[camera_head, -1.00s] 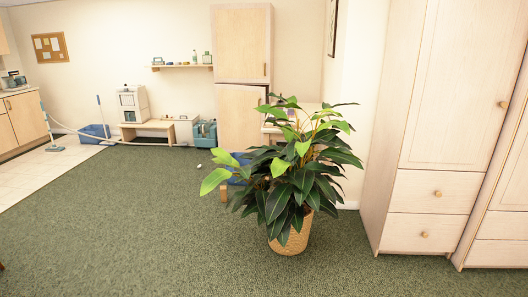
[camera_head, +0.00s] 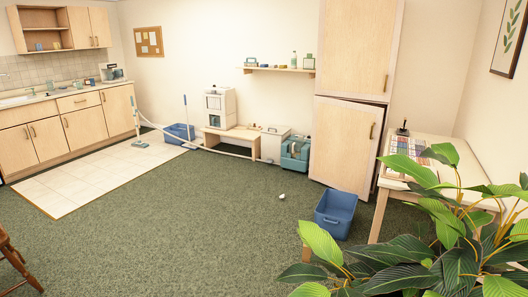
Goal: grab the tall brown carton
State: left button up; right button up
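I see no tall brown carton in the head view. Neither of my grippers shows in this view. A tall pale wood cabinet (camera_head: 356,60) stands at the back right, its lower door slightly ajar. Whether anything stands inside it is hidden.
A leafy plant (camera_head: 455,245) fills the lower right, in front of a small table (camera_head: 455,180). A blue bin (camera_head: 335,214) sits on the carpet beside it. A low bench (camera_head: 238,134) and a teal case (camera_head: 295,150) line the back wall. The carpet (camera_head: 190,235) at centre left is clear.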

aim_at(306, 253)
jog(key=i+j+z, duration=0.1)
jog(key=i, duration=0.7)
jog(key=i+j, duration=0.15)
jog(key=i, duration=0.65)
jog(key=z, duration=0.05)
